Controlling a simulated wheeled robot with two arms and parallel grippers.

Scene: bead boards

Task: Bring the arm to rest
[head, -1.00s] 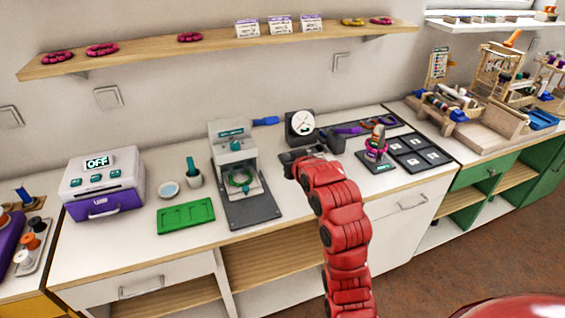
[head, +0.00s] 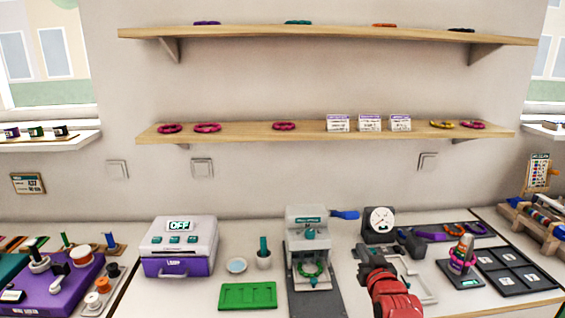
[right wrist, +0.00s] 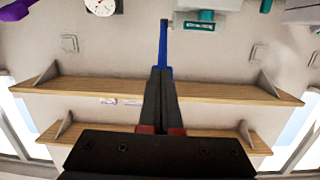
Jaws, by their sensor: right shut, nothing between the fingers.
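My right gripper (head: 364,250) is at the end of the red arm, over the counter between the press (head: 308,240) and the dial gauge (head: 380,222). In the right wrist view its two black fingers (right wrist: 160,72) lie together with nothing between them. My left gripper is not in view.
Two wall shelves, the lower one (head: 240,133) with bracelets and cards, run above.

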